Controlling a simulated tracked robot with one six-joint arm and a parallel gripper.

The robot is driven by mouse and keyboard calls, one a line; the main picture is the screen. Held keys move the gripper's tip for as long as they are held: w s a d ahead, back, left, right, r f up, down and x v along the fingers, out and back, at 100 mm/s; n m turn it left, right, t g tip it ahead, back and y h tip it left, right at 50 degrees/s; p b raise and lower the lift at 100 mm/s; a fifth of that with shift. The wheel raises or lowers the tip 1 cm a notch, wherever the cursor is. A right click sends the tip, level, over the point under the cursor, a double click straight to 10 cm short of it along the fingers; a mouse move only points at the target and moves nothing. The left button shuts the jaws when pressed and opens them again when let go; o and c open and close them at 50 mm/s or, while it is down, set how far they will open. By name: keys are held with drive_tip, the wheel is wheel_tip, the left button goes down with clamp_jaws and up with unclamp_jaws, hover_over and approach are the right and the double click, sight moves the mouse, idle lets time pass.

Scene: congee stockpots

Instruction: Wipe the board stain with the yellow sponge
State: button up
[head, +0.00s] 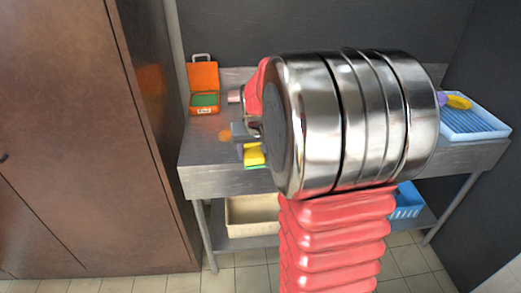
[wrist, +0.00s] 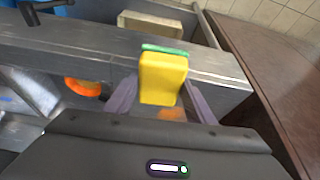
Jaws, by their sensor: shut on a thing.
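The yellow sponge (wrist: 162,80) has a green layer on its far side. My gripper (wrist: 160,88) is shut on it, with a grey-purple finger on each side. In the head view, the sponge (head: 254,155) shows at the front edge of the metal worktop, partly hidden by my arm. An orange stain (head: 225,135) lies on the worktop's left part, behind and to the left of the sponge. In the wrist view, an orange patch (wrist: 172,114) shows just below the sponge. I cannot tell whether the sponge touches the surface. I see no separate board.
An open orange box (head: 204,103) with green inside stands at the back left. A blue ribbed tray (head: 474,124) with a yellow item is at the right. A round orange thing (wrist: 83,87) shows in the wrist view. A brown cabinet (head: 90,130) borders the left.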

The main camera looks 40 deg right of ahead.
drive_tip(key=w+a+f+n, duration=0.2)
drive_tip(key=a, duration=0.6)
drive_tip(key=w+a+f+n+y, duration=0.1)
drive_tip(key=w+a+f, duration=0.1)
drive_tip(key=a, duration=0.7)
drive_tip(key=w+a+f+n+y, duration=0.1)
drive_tip(key=a+f, duration=0.3)
drive_tip(key=a, duration=0.4)
drive_tip(key=shift+w+a+f+n, duration=0.15)
drive_tip(key=shift+w+f+n, duration=0.1)
drive_tip(key=shift+w+n, duration=0.45)
drive_tip(key=shift+s, duration=0.15)
